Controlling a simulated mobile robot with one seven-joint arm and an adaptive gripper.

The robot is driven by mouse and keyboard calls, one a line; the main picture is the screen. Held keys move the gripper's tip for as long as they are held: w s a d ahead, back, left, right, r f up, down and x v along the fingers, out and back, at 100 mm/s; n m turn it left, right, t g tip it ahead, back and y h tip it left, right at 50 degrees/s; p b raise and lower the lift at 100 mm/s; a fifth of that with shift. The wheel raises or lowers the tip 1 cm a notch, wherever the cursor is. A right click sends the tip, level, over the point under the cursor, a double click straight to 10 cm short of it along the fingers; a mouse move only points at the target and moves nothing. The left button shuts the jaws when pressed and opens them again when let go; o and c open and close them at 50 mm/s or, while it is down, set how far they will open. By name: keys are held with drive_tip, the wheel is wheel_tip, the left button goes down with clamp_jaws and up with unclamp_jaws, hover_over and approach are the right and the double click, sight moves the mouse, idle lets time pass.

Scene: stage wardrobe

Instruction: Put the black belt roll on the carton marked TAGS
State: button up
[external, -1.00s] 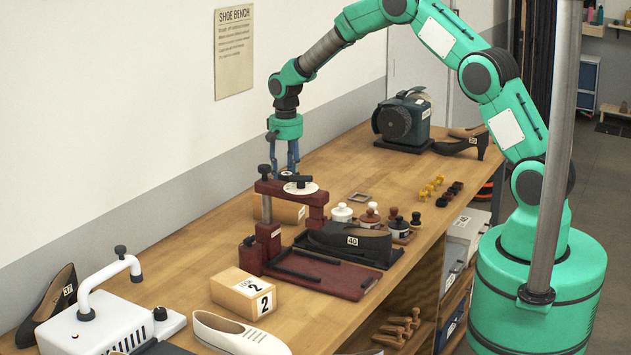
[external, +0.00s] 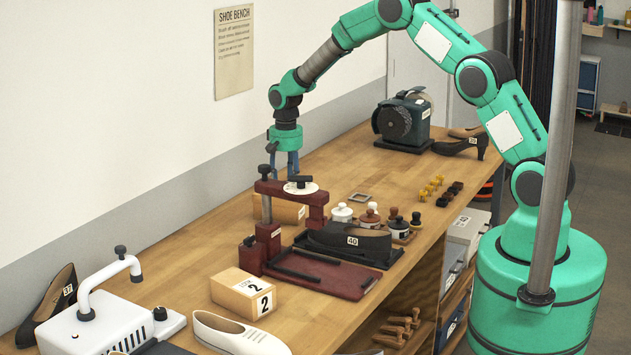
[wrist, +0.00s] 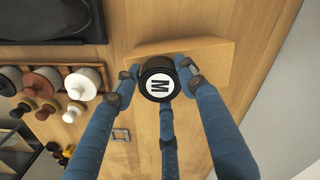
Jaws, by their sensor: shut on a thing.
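The black belt roll (wrist: 158,80) shows in the wrist view as a short black cylinder with a white disc marked M. My gripper (wrist: 157,83) is shut on it, blue fingers around its sides. Below the roll is a tan carton (wrist: 205,62); I cannot tell whether the roll touches it. In the external view my gripper (external: 287,170) is behind the dark red press, which hides the fingertips and the roll. The carton (external: 288,212) stands partly hidden behind the press; its white label is too small to read.
The dark red press (external: 315,200) stands just in front of the carton. A black shoe marked 40 (external: 350,240), lidded jars (external: 341,213) and a carton marked 2 (external: 243,290) are nearby. A grinder (external: 403,120) stands at the back. The bench between carton and grinder is mostly clear.

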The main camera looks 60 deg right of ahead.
drive_tip(key=shift+f, duration=0.1)
drive_tip(key=o, duration=1.2)
wheel_tip(320, 180, up, 12)
drive_tip(key=shift+p, duration=0.3)
